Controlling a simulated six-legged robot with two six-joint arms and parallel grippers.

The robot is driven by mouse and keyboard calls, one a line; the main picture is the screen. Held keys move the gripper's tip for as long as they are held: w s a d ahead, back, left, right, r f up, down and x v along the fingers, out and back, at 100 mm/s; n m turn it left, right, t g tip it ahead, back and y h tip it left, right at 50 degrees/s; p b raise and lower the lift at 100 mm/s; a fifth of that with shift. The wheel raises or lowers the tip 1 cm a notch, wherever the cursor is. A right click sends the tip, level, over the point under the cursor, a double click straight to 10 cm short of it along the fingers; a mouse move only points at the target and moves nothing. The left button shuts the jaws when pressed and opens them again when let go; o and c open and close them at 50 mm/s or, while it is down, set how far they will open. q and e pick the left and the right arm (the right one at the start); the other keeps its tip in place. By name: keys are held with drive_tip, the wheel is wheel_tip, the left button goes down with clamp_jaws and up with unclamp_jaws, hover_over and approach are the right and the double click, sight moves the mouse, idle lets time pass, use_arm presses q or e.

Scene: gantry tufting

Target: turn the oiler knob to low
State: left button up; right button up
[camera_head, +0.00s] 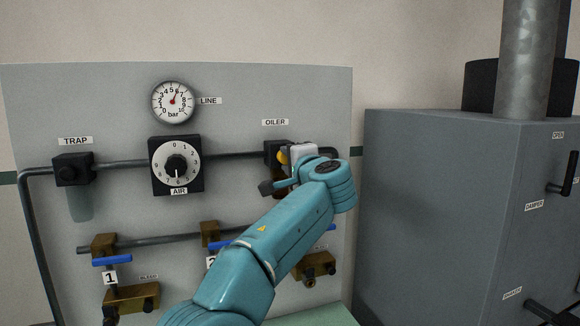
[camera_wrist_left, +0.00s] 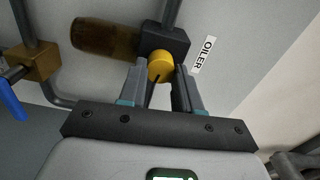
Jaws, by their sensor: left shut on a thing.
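The oiler (camera_head: 273,150) is a dark block on the grey panel, under the OILER label, with a brown bowl below it partly hidden by my arm. Its yellow knob (camera_head: 283,157) shows just left of my left gripper (camera_head: 287,172). In the left wrist view the yellow knob (camera_wrist_left: 161,67) has a dark pointer line on its face and sits between the fingertips of my left gripper (camera_wrist_left: 160,82). The jaws are shut on the knob. No low mark is readable in either view. My right gripper is not in view.
Left of the oiler are the AIR dial (camera_head: 176,165), the line gauge (camera_head: 173,101) and the trap (camera_head: 73,169). Valves with blue handles (camera_head: 112,260) sit lower on the panel. A grey cabinet (camera_head: 430,200) stands at the right.

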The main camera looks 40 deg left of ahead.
use_arm(q)
drive_tip(key=shift+f+n+b, duration=0.15)
drive_tip(key=shift+n+b, duration=0.15)
drive_tip(key=shift+n, duration=0.6)
drive_tip(key=o, duration=1)
drive_tip(key=shift+o, duration=0.3)
